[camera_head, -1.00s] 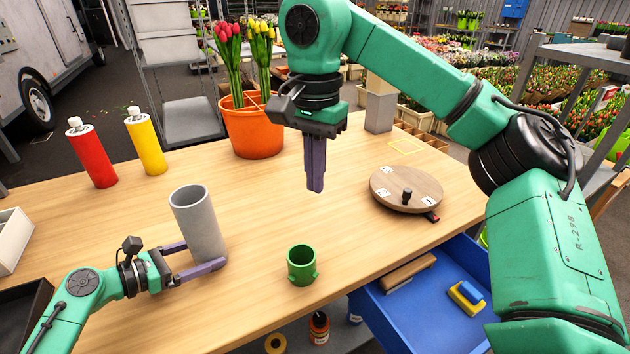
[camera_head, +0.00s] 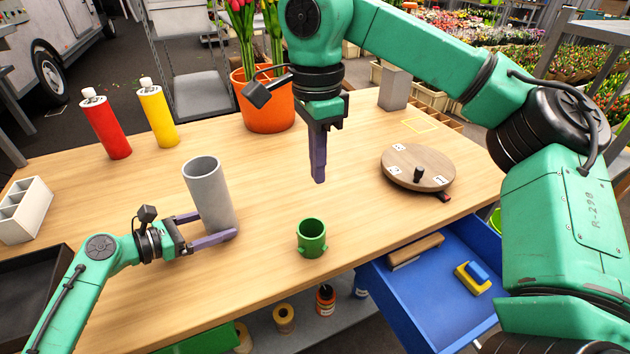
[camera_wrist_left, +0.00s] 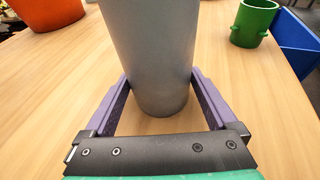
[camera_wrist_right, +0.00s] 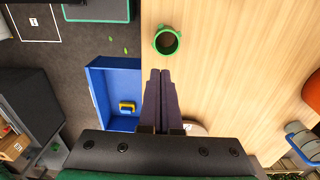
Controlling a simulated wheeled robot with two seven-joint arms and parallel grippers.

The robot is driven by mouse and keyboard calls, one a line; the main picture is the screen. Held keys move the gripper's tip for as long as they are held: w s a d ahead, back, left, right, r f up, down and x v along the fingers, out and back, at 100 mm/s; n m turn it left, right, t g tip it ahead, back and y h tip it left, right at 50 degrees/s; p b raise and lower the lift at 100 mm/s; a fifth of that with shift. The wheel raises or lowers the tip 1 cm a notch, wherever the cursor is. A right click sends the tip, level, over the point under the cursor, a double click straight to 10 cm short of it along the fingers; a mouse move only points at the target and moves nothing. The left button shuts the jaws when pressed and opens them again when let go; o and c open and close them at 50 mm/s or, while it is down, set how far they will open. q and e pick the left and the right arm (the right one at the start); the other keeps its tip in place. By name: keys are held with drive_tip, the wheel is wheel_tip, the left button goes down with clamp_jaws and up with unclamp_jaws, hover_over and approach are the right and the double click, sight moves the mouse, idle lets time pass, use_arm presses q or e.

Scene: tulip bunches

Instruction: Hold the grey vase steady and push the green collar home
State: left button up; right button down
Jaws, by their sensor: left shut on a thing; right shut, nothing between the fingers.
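The grey vase (camera_head: 208,192) stands upright on the wooden table, open at the top. My left gripper (camera_head: 213,229) is shut on it low down, one finger on each side; the left wrist view shows the vase (camera_wrist_left: 152,60) between the purple fingers. The green collar (camera_head: 312,238), a short open ring with small side lugs, stands on the table near the front edge, to the right of the vase and apart from it. My right gripper (camera_head: 319,181) is shut and empty, pointing down above the table behind the collar. In the right wrist view the collar (camera_wrist_right: 166,40) lies beyond the fingertips.
A round wooden turntable (camera_head: 408,160) with a black knob stands right of my right gripper. An orange pot (camera_head: 268,108) with tulips is behind. Red (camera_head: 107,128) and yellow (camera_head: 158,118) bottles stand back left. An open blue drawer (camera_head: 425,310) juts out at the front right.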

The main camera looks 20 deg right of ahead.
drive_tip(key=shift+s+a+f+m, duration=0.25)
drive_tip(key=shift+f+m, duration=0.7)
drive_tip(key=shift+f, duration=1)
drive_tip(key=shift+s+a+f+m, duration=0.25)
drive_tip(key=shift+f+m, duration=0.65)
drive_tip(key=shift+f, duration=1.1)
drive_tip(key=shift+s+a+f+m, duration=0.25)
drive_tip(key=shift+f+m, duration=0.7)
drive_tip(key=shift+f, duration=1)
wheel_tip(320, 180, up, 10)
drive_tip(key=shift+r, duration=0.25)
idle(1.4)
